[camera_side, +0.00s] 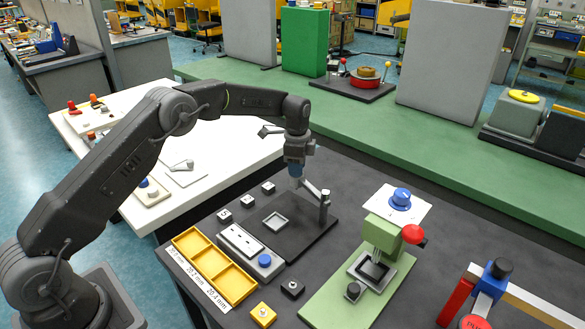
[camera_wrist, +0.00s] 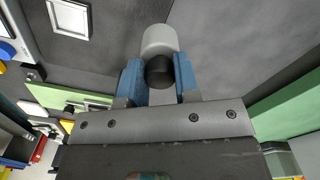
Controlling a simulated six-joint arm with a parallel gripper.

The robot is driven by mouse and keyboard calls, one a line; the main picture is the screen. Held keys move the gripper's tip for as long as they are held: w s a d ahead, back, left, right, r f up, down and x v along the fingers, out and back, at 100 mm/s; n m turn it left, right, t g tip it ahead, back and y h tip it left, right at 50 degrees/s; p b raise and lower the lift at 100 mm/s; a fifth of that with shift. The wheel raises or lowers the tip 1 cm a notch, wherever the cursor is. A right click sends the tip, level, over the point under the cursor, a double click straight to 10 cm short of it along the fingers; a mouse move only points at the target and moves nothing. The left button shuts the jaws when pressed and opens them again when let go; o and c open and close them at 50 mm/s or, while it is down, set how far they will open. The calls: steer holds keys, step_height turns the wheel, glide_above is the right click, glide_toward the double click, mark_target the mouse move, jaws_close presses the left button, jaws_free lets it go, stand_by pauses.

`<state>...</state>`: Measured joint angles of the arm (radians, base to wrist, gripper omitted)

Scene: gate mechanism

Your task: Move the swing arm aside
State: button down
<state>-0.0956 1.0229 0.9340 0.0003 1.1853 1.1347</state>
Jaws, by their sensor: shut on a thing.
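The swing arm (camera_side: 313,188) is a light grey bar on a dark upright post (camera_side: 324,208), standing on a black base plate (camera_side: 300,240). The bar reaches from the post up and left in the side view, toward my gripper (camera_side: 296,175). The knob appears to be at the swing arm's free end. Most of the bar is hidden by the gripper in the wrist view.
A grey square frame (camera_side: 276,221) lies on the base plate, left of the post; it also shows in the wrist view (camera_wrist: 68,17). A green fixture (camera_side: 385,240) with a red ball handle stands to the right. A yellow tray (camera_side: 214,266) lies front left.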

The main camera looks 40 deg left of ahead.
steer(key=shift+w+r, duration=0.1)
steer(key=shift+w, duration=0.1)
stand_by(0.3)
steer(key=c, duration=0.8)
jaws_free()
steer(key=shift+c, duration=0.2)
step_height(320, 180, up, 14)
steer(key=shift+s, duration=0.1)
steer(key=s+d+r+n+t, duration=0.35)
steer(key=s+r+n, duration=0.25)
steer(key=s+r, duration=0.9)
steer(key=s+d+f+n+t, duration=0.1)
steer(key=s+f+n, duration=0.2)
steer(key=s, duration=0.9)
steer(key=s+d+f+n+t, duration=0.1)
steer(key=s+f+n, duration=0.2)
steer(key=s, duration=0.9)
step_height(320, 180, down, 4)
steer(key=shift+s+r, duration=0.2)
steer(key=shift+s, duration=0.1)
